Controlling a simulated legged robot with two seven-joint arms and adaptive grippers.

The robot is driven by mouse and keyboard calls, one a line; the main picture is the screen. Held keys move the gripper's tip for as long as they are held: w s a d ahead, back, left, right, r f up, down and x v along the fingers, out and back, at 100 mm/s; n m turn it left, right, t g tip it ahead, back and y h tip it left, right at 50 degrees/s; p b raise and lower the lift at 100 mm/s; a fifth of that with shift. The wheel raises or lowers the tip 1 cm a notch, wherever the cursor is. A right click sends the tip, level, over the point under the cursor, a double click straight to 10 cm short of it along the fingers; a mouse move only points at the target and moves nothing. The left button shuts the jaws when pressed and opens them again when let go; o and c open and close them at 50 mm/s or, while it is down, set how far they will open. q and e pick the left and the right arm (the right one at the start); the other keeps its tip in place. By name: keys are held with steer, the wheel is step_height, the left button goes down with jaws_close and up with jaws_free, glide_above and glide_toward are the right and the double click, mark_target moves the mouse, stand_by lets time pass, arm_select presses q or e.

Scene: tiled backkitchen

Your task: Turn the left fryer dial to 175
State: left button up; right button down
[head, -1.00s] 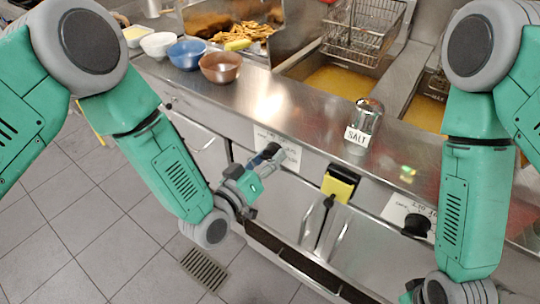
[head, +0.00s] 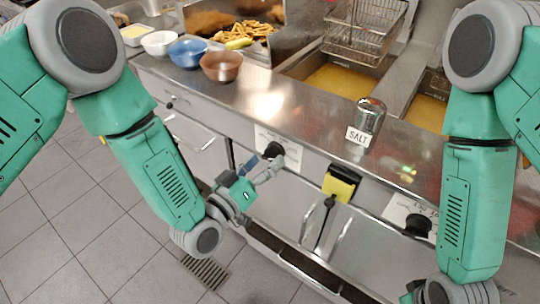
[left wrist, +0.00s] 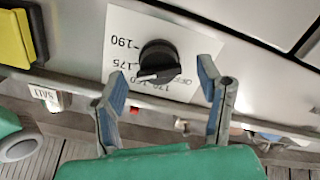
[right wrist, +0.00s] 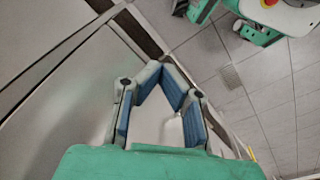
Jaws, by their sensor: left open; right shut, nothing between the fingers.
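The left fryer dial (head: 273,149) is a black knob on a white label on the cabinet front. In the left wrist view the dial (left wrist: 158,60) has a white pointer mark towards the lower left. The label, seen upside down, shows 190 and 175; other marks are partly hidden by the knob. My left gripper (head: 264,163) is open just in front of the dial. In the left wrist view its fingers (left wrist: 163,80) stand apart on either side, short of the knob, seemingly not touching it. My right gripper (right wrist: 168,68) is shut and empty, low at the right.
A yellow and black item (head: 341,183) hangs on the front between this dial and a second black dial (head: 417,225). The salt shaker (head: 365,122) stands on the steel counter above. Bowls (head: 221,66) and fryer baskets (head: 365,25) are farther back. Door handles stick out below.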

arm_select(q)
steer(key=v, duration=0.9)
steer(key=shift+s+a, duration=0.2)
steer(key=shift+a, duration=0.05)
steer(key=shift+f, duration=0.1)
steer(key=s+a+f+g+y, duration=0.65)
steer(key=a+f, duration=0.35)
steer(key=f, duration=0.3)
steer(key=s+a+f+g+y, duration=0.3)
steer(key=s+a+g, duration=0.4)
steer(key=s+a, duration=0.4)
steer(key=s+y, duration=0.1)
steer(key=s, duration=0.2)
steer(key=shift+a+f+n, duration=0.2)
steer(key=shift+n, duration=0.1)
steer(key=shift+s+g, duration=0.1)
steer(key=shift+g, duration=0.15)
